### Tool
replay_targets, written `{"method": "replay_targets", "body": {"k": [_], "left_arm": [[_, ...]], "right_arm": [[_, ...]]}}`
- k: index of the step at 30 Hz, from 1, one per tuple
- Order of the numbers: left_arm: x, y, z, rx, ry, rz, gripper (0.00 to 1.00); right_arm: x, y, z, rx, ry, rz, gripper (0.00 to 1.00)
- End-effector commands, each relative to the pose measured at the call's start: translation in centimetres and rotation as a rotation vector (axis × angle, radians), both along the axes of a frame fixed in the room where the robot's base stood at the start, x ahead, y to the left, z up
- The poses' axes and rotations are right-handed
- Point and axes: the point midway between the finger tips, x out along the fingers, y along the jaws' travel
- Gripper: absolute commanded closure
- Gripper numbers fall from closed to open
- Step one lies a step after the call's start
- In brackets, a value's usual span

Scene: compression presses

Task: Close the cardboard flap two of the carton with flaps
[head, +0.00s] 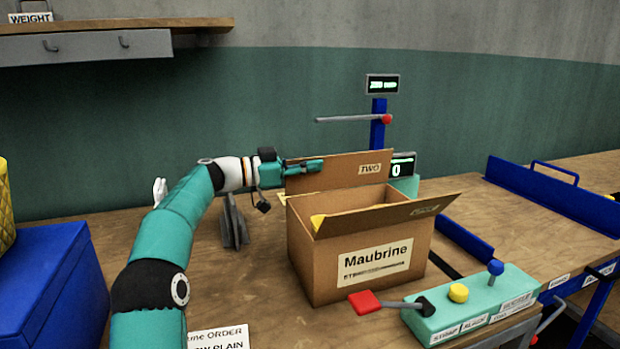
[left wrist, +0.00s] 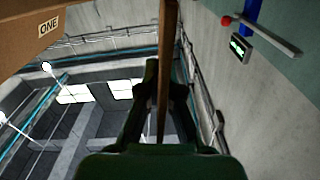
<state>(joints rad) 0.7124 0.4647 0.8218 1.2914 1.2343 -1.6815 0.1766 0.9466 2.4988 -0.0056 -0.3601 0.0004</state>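The open carton (head: 325,262), labelled Maubrine, stands on the table. Its flap marked TWO (head: 345,172) stands up along the far side. The near flap (head: 385,214) is raised and leans outward; a flap marked ONE (left wrist: 20,42) shows in the left wrist view. My left gripper (head: 305,165) is at the upper left edge of flap two. In the left wrist view, flap two (left wrist: 169,50) is seen edge-on between the fingers (left wrist: 164,95), which appear closed against both its faces. Something yellow shows inside the carton. My right gripper is out of view.
A teal control box (head: 470,306) with yellow and blue knobs and a red-ended lever (head: 365,301) stand at the carton's near right. A blue post (head: 378,125) with a display rises behind it. A blue box (head: 55,285) is at left.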

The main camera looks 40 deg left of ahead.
Motion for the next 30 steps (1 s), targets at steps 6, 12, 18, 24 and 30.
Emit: {"method": "replay_targets", "body": {"k": [6,12,18,24,30], "left_arm": [[-0.06,-0.16,-0.12,0.018,-0.007,-0.002,1.00],[-0.06,-0.15,-0.08,0.019,-0.007,-0.001,1.00],[-0.06,-0.14,-0.08,0.017,-0.008,-0.001,0.82],[-0.07,-0.13,-0.06,0.017,-0.008,0.000,0.71],[-0.20,-0.04,-0.04,0.018,-0.008,0.000,0.71]], "right_arm": [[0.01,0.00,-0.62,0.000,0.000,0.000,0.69],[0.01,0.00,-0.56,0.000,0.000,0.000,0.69],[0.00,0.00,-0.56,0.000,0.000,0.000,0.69],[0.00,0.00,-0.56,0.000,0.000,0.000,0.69],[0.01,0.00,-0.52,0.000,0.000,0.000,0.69]]}}
